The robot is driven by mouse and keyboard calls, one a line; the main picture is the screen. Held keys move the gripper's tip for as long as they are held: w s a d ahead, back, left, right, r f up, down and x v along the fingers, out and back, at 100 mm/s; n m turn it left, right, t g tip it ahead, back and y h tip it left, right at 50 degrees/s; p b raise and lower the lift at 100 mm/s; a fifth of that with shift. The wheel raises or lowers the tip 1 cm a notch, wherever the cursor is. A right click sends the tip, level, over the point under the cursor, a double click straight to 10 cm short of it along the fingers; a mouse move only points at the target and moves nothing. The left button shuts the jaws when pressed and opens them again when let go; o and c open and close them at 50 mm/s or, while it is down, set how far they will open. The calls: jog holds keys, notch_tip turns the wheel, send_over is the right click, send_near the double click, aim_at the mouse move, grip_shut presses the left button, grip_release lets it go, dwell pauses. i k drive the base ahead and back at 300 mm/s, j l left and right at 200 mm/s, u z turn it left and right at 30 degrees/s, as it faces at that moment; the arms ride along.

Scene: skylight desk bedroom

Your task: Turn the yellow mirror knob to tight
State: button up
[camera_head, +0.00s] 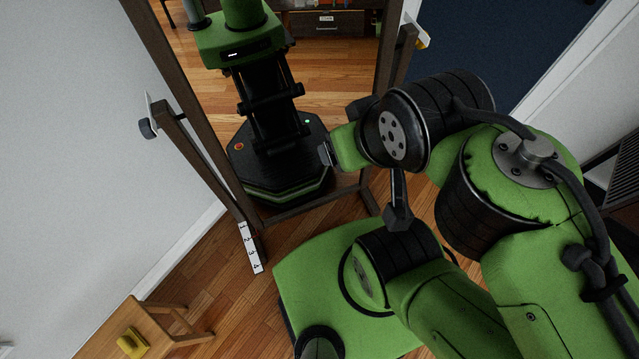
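A standing mirror (310,100) with a dark wooden frame is at the upper middle. A yellow knob (423,43) shows small at the top of its right post, beside a white plate. Its setting cannot be read from here. A dark knob (147,129) with another white plate is on the left post. My gripper (325,154) appears as a small dark end on the green wrist, in front of the mirror, below and left of the yellow knob and apart from it. Its fingers are too small and hidden to tell open or shut.
A wooden stool (105,335) with a yellow object (132,343) stands at lower left. The mirror reflects the room and my body. A dark blue surface (490,45) is at upper right.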

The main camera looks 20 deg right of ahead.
aim_at(418, 45)
jog(key=k+l+u, duration=0.1)
jog(key=l, duration=0.35)
jog(key=k+l+u, duration=0.15)
jog(key=l, duration=0.25)
jog(key=k+l+u, duration=0.1)
jog(key=l, duration=0.35)
jog(key=k+l+u, duration=0.15)
jog(key=l, duration=0.25)
jog(key=l+u, duration=0.45)
jog(key=l, duration=1.1)
jog(key=u, duration=0.4)
jog(key=i+u, duration=0.15)
jog(key=u, duration=0.2)
jog(key=i+u, duration=0.1)
jog(key=u, duration=0.3)
